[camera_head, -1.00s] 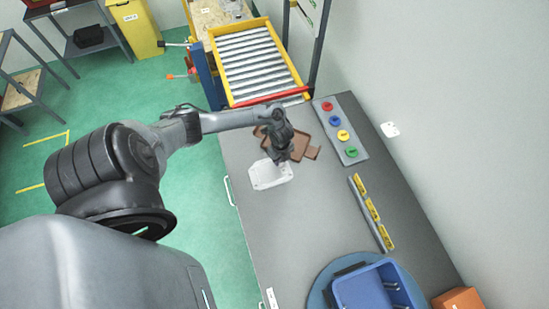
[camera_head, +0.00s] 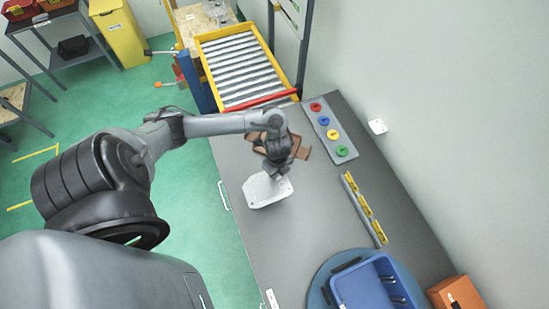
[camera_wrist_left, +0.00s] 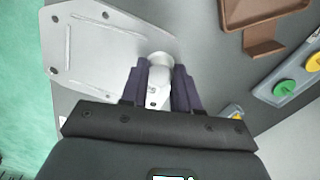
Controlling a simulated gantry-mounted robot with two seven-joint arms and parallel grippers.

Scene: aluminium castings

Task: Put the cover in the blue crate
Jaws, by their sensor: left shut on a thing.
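The cover (camera_head: 266,191) is a flat, light-grey plate with rounded corners and small holes. It is at the left part of the grey bench in the head view and fills the upper left of the left wrist view (camera_wrist_left: 115,50). My left gripper (camera_head: 277,174) is at its far right side, shut on a pale raised part of it; the fingers show in the wrist view (camera_wrist_left: 158,88). I cannot tell whether the cover touches the bench. The blue crate (camera_head: 350,287) stands at the lower right on a round blue base. My right gripper is out of view.
A brown tray (camera_head: 302,151) lies just behind my left gripper. A grey strip with coloured discs (camera_head: 334,130) and a rail of yellow blocks (camera_head: 364,206) line the wall side. An orange box (camera_head: 457,294) is right of the crate. Bench between cover and crate is clear.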

